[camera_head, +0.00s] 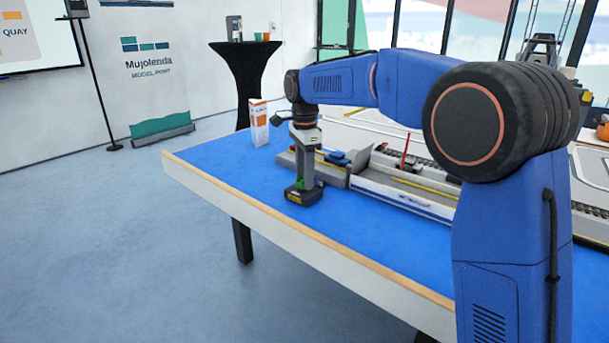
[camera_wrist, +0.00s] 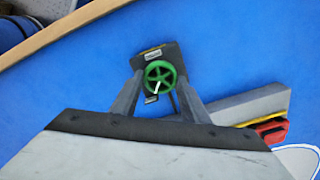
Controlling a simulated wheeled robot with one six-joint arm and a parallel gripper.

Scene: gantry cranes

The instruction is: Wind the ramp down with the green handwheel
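The green handwheel (camera_wrist: 160,77) lies on a dark box (camera_wrist: 153,52) with a yellow strip, near the table's front edge. A white mark on the wheel points to the lower left in the wrist view. In the head view, the wheel (camera_head: 301,184) is partly hidden by my gripper (camera_head: 304,176), which points straight down at it. In the wrist view, my gripper (camera_wrist: 160,78) has its two fingers apart, one on each side of the wheel, with narrow gaps visible. A grey tilted plate (camera_head: 361,157), apparently the ramp, stands raised behind and to the right of the box.
A grey quay block (camera_head: 332,175) with a yellow edge adjoins the box. A blue item (camera_head: 338,158) sits on it, and a white-sided basin (camera_head: 405,200) lies to its right. A white-orange carton (camera_head: 259,122) stands at the back left. The blue tabletop left of the box is clear.

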